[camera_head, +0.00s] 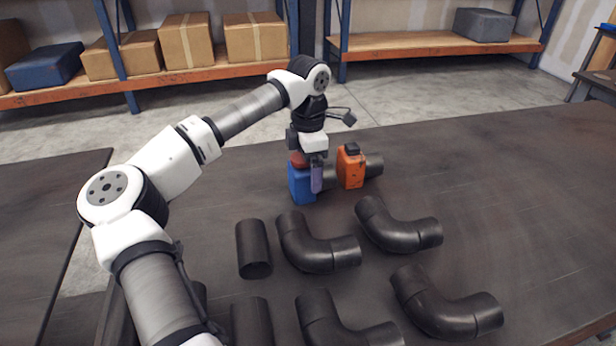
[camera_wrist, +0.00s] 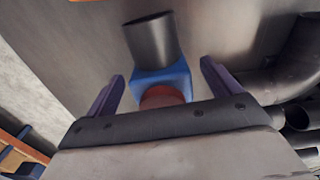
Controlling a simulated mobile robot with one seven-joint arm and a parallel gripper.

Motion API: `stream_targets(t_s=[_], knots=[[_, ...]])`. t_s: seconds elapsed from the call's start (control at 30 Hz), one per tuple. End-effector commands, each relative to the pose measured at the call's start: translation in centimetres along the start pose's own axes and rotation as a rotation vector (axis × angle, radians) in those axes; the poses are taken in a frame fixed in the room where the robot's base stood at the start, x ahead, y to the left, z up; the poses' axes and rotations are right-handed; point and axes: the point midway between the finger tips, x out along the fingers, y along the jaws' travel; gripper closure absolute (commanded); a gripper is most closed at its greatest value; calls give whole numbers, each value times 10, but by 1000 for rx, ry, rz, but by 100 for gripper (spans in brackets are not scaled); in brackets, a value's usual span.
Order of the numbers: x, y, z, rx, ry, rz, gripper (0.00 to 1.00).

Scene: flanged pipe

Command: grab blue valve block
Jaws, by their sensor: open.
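The blue valve block (camera_head: 302,186) stands on the dark table, with a reddish round part (camera_head: 298,160) on top. In the wrist view the blue block (camera_wrist: 163,78) and its reddish part (camera_wrist: 161,97) lie between my two fingers, with a dark pipe stub (camera_wrist: 152,40) beyond. My gripper (camera_head: 316,176) points down at the block. In the wrist view my gripper (camera_wrist: 160,85) is open, with one purple finger on each side of the block. The near edge of the block is hidden behind the gripper body. I cannot tell whether a finger touches it.
An orange valve block (camera_head: 350,168) with a dark pipe stub stands just right of the blue one. Several black pipe elbows (camera_head: 398,230) and straight pipe pieces (camera_head: 253,250) lie nearer on the table. The table (camera_head: 510,165) is clear at the right.

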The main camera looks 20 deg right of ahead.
Motion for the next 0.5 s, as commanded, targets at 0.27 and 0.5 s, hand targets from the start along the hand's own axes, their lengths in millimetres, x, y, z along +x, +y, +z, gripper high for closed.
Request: stream_targets(t_s=[0.27,0.5], knots=[[0,0,0,0,0,0,31],[0,0,0,0,1,0,62]])
